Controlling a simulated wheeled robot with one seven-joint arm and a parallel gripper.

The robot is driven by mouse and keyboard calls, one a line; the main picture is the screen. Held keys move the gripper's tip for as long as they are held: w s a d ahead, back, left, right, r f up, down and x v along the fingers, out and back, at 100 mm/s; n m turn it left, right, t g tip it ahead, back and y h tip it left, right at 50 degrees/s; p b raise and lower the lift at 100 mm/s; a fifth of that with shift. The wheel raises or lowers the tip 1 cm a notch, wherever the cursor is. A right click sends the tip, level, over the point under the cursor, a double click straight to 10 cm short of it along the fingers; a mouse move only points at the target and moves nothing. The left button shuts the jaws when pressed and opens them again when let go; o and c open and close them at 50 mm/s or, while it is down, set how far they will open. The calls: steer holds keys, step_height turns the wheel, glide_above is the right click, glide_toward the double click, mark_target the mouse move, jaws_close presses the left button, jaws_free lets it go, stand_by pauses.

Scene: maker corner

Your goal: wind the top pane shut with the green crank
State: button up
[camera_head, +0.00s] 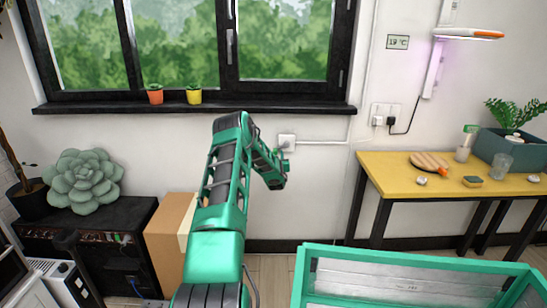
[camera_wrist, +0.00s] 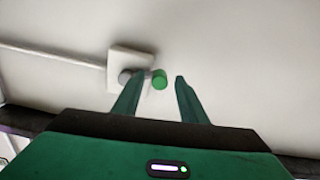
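The crank's white wall box (camera_head: 287,139) is fixed to the wall below the window sill. It also shows in the wrist view (camera_wrist: 118,58), with a grey hub and a green crank knob (camera_wrist: 160,79) sticking out to its right. My gripper (camera_wrist: 160,76) is open, and the knob appears in the gap between its fingertips; whether they touch it I cannot tell. In the head view my gripper (camera_head: 283,160) is close to the wall box and hides most of the crank. The window (camera_head: 285,40) is cut off at the top, so the top pane is not visible.
Two small potted plants stand on the black sill (camera_head: 250,108). A yellow table (camera_head: 400,178) is to the right and a green-framed glazed box (camera_head: 400,258) is in front. A cardboard box (camera_head: 165,228) and a dark cabinet (camera_head: 125,225) are at the left.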

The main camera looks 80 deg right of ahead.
steer(key=shift+c, duration=0.6)
jaws_close()
steer(key=f+n, duration=0.1)
steer(key=n, duration=0.1)
steer(key=s+f+n, duration=0.1)
steer(key=n, duration=0.1)
steer(key=shift+s+f, duration=0.1)
steer(key=shift+s, duration=0.1)
steer(key=shift+o, duration=0.6)
jaws_free()
steer(key=shift+d, duration=0.1)
